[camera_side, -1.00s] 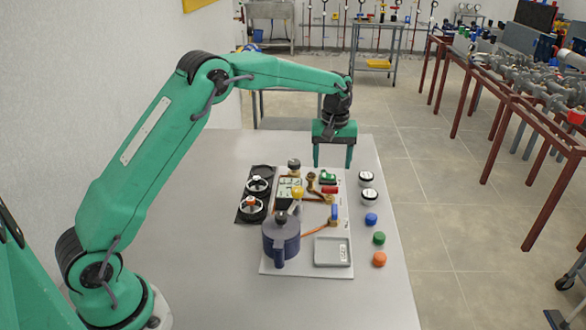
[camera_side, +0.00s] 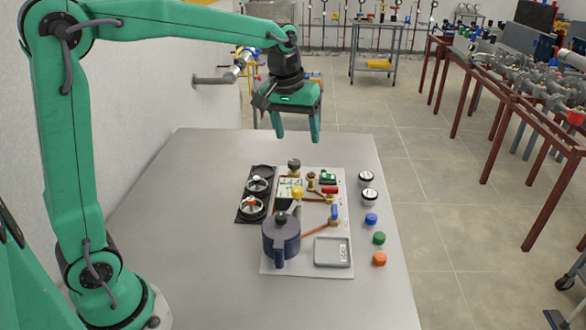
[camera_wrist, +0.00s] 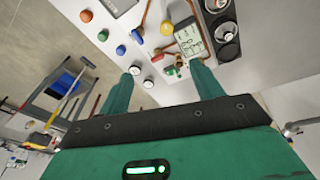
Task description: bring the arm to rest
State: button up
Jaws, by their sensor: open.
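My arm is green with dark joints. My gripper (camera_side: 296,138) is open and empty, with both fingers pointing down, high above the back part of the grey table (camera_side: 190,230). In the wrist view my gripper's two fingers (camera_wrist: 160,85) stand wide apart with nothing between them that they touch. Below and in front of my gripper lies the white plate (camera_side: 308,262) with the exchanger parts. It carries a dark blue pot-like vessel (camera_side: 281,238), a yellow knob, a blue handle and a grey tray (camera_side: 332,252).
A black holder (camera_side: 252,207) with round gauges sits left of the plate. White-topped caps (camera_side: 369,196), a blue cap (camera_side: 371,219), a green cap (camera_side: 379,238) and an orange cap (camera_side: 379,259) line the plate's right side. A wall (camera_side: 140,90) stands at the left.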

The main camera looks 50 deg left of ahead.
jog(key=s+d+f+m+t, duration=0.1)
jog(key=s+m+t, duration=0.2)
jog(key=s, duration=1.9)
jog(key=shift+s+m, duration=0.15)
jog(key=shift+m, duration=0.95)
dwell(3.3)
